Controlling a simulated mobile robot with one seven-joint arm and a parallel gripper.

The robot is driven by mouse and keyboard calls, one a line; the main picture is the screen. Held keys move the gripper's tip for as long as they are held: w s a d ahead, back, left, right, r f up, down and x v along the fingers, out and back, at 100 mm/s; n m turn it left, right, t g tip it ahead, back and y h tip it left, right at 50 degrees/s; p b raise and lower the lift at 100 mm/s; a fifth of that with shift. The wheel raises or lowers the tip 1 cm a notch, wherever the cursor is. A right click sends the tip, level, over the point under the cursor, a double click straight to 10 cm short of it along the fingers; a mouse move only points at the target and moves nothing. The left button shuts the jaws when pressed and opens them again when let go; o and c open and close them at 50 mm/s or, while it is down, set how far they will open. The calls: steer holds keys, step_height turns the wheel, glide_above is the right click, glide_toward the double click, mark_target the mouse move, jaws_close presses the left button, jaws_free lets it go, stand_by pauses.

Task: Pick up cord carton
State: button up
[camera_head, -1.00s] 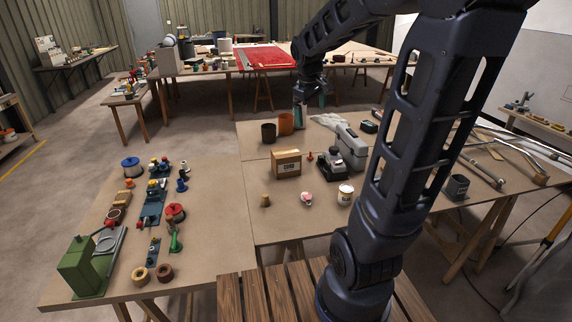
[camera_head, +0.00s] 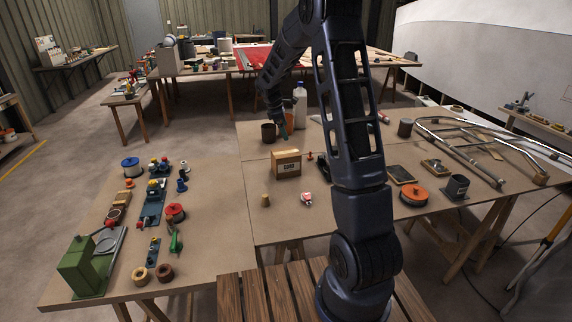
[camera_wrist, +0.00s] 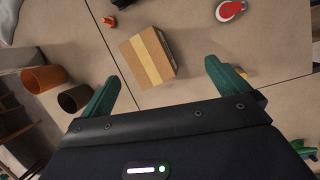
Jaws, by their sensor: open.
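The cord carton (camera_head: 287,164) is a small brown cardboard box with dark print on its front, standing upright on the workbench (camera_head: 228,222). In the wrist view the carton (camera_wrist: 148,58) shows from above, with a pale tape strip along its top. It lies beyond and between the two green fingers of my gripper (camera_wrist: 165,88), apart from both. My gripper is open and empty. In the head view my gripper (camera_head: 283,128) hangs above and behind the carton, close to the dark cup.
A dark cup (camera_head: 268,133) and an orange-brown cup (camera_wrist: 42,78) stand behind the carton. A white bottle (camera_head: 300,105) is at the back. A cork-coloured plug (camera_head: 265,201) and a red-and-white item (camera_head: 306,198) stand in front. Bare bench lies left of the carton.

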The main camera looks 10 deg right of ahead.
mark_target(285, 152)
steer(key=w+f+n, duration=0.1)
steer(key=w+f, duration=0.1)
steer(key=f, duration=0.1)
steer(key=w+a+f+n, duration=0.1)
steer(key=w+f, duration=0.1)
steer(key=f, duration=0.1)
steer(key=w+f+n, duration=0.1)
steer(key=w+f, duration=0.1)
steer(key=f, duration=0.1)
steer(key=shift+w+a+f+h, duration=0.1)
steer(key=shift+a+f+h, duration=0.2)
steer(key=shift+a+f, duration=0.1)
steer(key=x, duration=0.5)
steer(key=shift+d+f, duration=0.1)
steer(key=shift+f, duration=0.05)
steer(key=x, duration=0.5)
steer(key=shift+s+d, duration=0.25)
steer(key=shift+s, duration=0.1)
steer(key=shift+d, duration=0.1)
steer(key=shift+f, duration=0.3)
steer(key=shift+c, duration=0.2)
steer(key=c, duration=0.8)
